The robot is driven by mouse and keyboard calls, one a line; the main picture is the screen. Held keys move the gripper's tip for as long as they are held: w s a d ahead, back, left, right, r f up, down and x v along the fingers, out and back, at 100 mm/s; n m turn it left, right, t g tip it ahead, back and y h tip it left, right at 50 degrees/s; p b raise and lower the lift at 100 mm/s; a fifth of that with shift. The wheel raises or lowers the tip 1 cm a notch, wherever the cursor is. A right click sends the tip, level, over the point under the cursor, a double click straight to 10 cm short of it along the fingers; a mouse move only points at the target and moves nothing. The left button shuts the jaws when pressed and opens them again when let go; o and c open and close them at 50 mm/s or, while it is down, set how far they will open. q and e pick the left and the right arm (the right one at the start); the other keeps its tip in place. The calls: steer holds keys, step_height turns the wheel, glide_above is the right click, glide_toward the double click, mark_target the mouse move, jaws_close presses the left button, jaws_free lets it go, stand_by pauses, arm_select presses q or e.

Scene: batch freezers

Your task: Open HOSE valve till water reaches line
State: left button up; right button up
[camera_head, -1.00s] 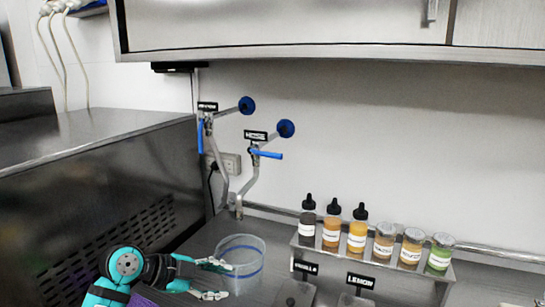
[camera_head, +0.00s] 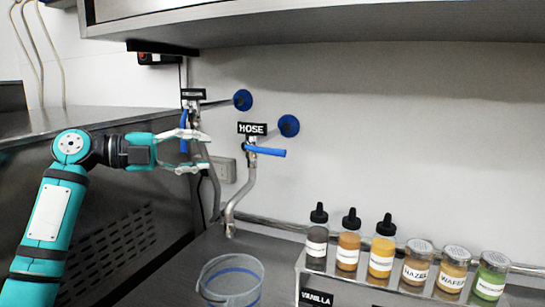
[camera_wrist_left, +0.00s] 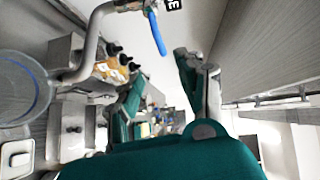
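The HOSE valve has a blue lever (camera_head: 265,151) lying roughly horizontal under the HOSE label (camera_head: 252,129); the lever also shows in the wrist view (camera_wrist_left: 157,33). Its bent metal pipe (camera_head: 245,195) ends above a clear bucket (camera_head: 231,290) with a blue line near the rim. No water stream shows, and the water level cannot be told. The bucket also shows in the wrist view (camera_wrist_left: 20,92). My left gripper (camera_head: 207,151) is open and empty, left of the HOSE lever and apart from it in the picture. My right gripper is not seen.
A second valve with an upright blue lever (camera_head: 184,131) is close to my left gripper, partly behind it. A metal rack (camera_head: 335,290) of several bottles and jars stands right of the bucket. A steel cabinet (camera_head: 330,18) hangs above.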

arm_select(q)
steer(key=p, duration=0.2)
glide_toward(269, 151)
steer(key=p+x, duration=0.3)
steer(key=x, duration=0.6)
steer(key=shift+w+d, duration=0.1)
steer(key=shift+d, duration=0.15)
steer(key=shift+w+d+f, duration=0.15)
steer(key=shift+w+d, duration=0.15)
steer(key=shift+d, duration=0.25)
steer(key=shift+f, duration=0.1)
steer(key=c, duration=0.8)
jaws_close()
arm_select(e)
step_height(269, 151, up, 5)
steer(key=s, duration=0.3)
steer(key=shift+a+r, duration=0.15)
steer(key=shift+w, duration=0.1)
